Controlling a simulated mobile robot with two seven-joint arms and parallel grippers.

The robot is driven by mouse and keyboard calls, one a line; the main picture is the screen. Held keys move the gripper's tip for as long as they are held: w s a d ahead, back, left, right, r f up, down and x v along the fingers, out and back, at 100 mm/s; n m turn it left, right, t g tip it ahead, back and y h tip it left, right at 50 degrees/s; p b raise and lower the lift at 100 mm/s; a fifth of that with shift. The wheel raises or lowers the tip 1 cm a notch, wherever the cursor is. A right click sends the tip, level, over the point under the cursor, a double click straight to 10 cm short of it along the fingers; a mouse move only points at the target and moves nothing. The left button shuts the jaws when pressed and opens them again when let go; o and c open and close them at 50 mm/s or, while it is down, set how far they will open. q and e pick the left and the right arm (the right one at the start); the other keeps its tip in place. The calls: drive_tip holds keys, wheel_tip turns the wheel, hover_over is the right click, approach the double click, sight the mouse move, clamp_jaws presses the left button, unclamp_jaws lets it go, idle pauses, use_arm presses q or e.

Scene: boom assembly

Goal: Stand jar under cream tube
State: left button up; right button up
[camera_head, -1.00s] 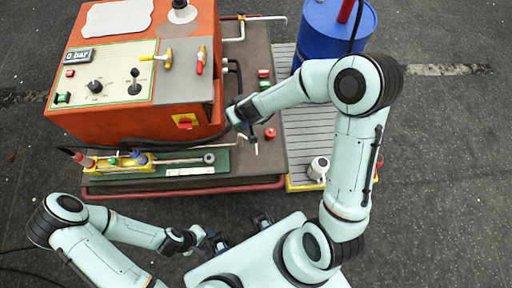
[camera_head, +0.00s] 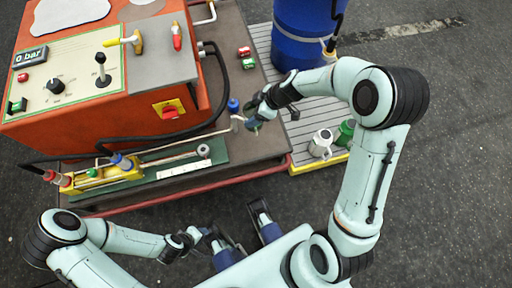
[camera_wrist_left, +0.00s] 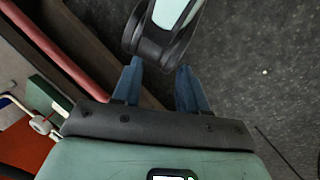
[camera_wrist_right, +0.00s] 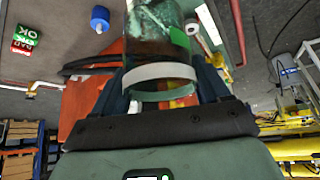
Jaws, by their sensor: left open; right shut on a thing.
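The jar (camera_wrist_right: 160,88) is clear glass with a white band and fills the middle of the right wrist view. My right gripper (camera_wrist_right: 162,84) is shut on it, one finger on each side. In the head view this gripper (camera_head: 258,112) is over the cart's right part, beside the orange machine, and mostly hides the jar. The cream tube (camera_head: 180,148) runs along the machine's front toward that gripper. Its end is near the jar, but I cannot tell whether the jar is under it. My left gripper (camera_wrist_left: 158,88) is open and empty, low at the front (camera_head: 208,240).
A blue-capped item (camera_head: 233,105) stands close to the right gripper. Red (camera_head: 244,52) and green (camera_head: 248,63) blocks lie farther back on the cart. A white jug (camera_head: 321,142), a green jug (camera_head: 346,132) and a blue barrel (camera_head: 300,35) stand on the pallet at right.

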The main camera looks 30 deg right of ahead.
drive_tip(key=shift+s+d+f+n+g+b, duration=0.15)
drive_tip(key=shift+s+d+f+n+b, duration=0.1)
drive_tip(key=shift+f, duration=0.15)
drive_tip(key=shift+s+d+f+n+g+b, duration=0.15)
drive_tip(key=shift+f+n, duration=0.1)
drive_tip(key=shift+f, duration=0.15)
wheel_tip(320, 180, down, 20)
drive_tip(key=b, duration=0.5)
drive_tip(key=shift+r+b, duration=0.25)
drive_tip(key=shift+b, duration=0.1)
use_arm(q)
drive_tip(key=w+a+f+t+y, duration=0.1)
drive_tip(key=w+a+f, duration=0.3)
drive_tip(key=f, duration=0.5)
drive_tip(key=shift+w+a+n, duration=0.15)
drive_tip(key=shift+w+n, duration=0.25)
use_arm(e)
drive_tip(key=shift+f, duration=0.2)
drive_tip(key=o, duration=1.1)
use_arm(q)
drive_tip(key=shift+s+f, duration=0.4)
drive_tip(key=shift+s, duration=0.1)
